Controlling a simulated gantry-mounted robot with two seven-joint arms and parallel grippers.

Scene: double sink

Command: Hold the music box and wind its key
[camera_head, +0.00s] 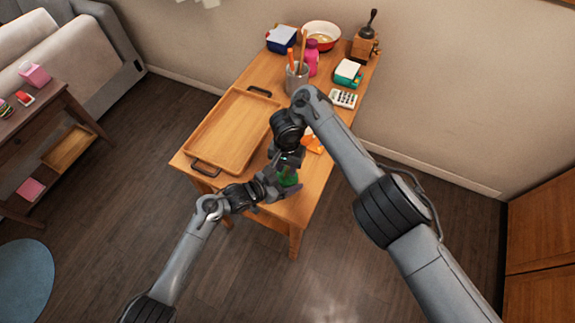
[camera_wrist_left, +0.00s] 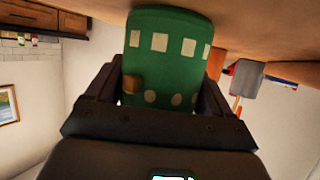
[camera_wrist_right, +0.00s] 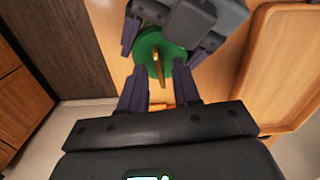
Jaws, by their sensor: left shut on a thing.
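The music box (camera_head: 289,180) is a green rounded can at the table's near end. In the left wrist view the music box (camera_wrist_left: 167,62) shows pale squares, pale dots and a small brown knob. My left gripper (camera_head: 284,189) is shut around its sides. My right gripper (camera_head: 287,163) is above it, pointing down. In the right wrist view the gold key (camera_wrist_right: 157,68) stands on the green top, between the spread fingers of my right gripper (camera_wrist_right: 158,75). A gap shows on both sides of the key. In the head view the key is hidden by my right gripper.
A wooden tray (camera_head: 233,130) with dark handles lies left of the music box. An orange object (camera_head: 312,143) lies just behind it, partly hidden. A utensil pot (camera_head: 297,78), a calculator (camera_head: 343,98) and a grinder (camera_head: 365,45) stand farther back. The table's near edge is close.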

